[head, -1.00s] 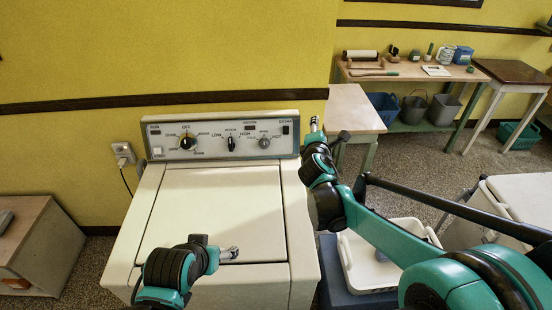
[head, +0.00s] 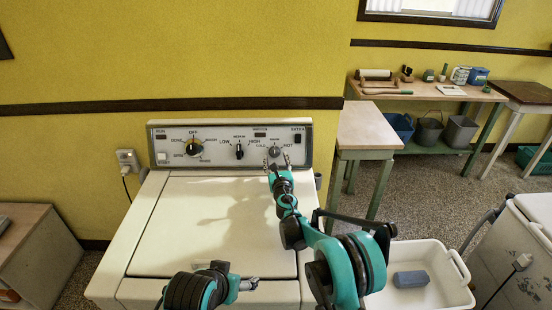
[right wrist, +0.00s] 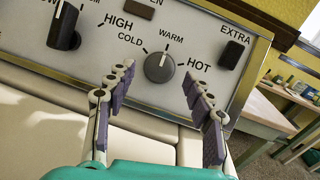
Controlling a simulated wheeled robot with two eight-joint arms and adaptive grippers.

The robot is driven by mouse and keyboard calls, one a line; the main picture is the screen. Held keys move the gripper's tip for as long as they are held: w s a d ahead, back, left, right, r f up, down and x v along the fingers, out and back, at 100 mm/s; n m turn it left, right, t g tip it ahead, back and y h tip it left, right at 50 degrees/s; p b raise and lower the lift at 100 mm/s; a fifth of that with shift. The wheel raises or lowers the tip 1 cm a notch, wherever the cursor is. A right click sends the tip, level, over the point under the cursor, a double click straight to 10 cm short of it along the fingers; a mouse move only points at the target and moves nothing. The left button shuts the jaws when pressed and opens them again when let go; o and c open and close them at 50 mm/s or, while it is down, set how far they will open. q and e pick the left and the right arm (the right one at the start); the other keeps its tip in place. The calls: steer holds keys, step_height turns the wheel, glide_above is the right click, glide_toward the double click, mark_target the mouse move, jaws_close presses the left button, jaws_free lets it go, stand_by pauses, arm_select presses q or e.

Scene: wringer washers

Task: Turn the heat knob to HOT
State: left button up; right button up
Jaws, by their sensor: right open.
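The heat knob (right wrist: 159,67) is a round grey dial on the washer's control panel, with COLD at its left, WARM above and HOT at its right. Its white mark appears to point up toward WARM. In the head view the heat knob (head: 275,152) is just above the fingertips of my right gripper (head: 271,166). In the right wrist view my right gripper (right wrist: 156,80) is open and empty, with its fingers below and either side of the knob, apart from it. My left gripper (head: 250,284) is low over the washer's front; its finger gap is unclear.
The washer's white lid (head: 190,215) is shut below the panel. Left of the heat knob are a black HIGH/LOW knob (head: 239,151) and a cycle dial (head: 194,148). The EXTRA switch (right wrist: 231,54) is right of HOT. A white basket (head: 452,282) stands at right.

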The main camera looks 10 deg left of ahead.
mark_target(274, 154)
steer(key=shift+b+x, duration=0.3)
steer(key=shift+x, duration=1.3)
steer(key=c, duration=1.1)
steer(key=shift+m, duration=0.4)
steer(key=m+h, duration=0.1)
steer(key=m, duration=0.2)
steer(key=m+h, duration=0.2)
steer(key=m, duration=0.1)
steer(key=shift+s+a+t, duration=0.1)
steer(key=shift+a+t, duration=0.1)
steer(key=shift+t, duration=0.2)
steer(key=m+h, duration=0.1)
steer(key=m, duration=0.3)
steer(key=m+h, duration=0.2)
steer(key=m, duration=0.2)
steer(key=shift+a+r+g+h, duration=0.1)
steer(key=shift+r+g+h, duration=0.1)
steer(key=shift+g+h, duration=0.15)
steer(key=shift+m, duration=0.4)
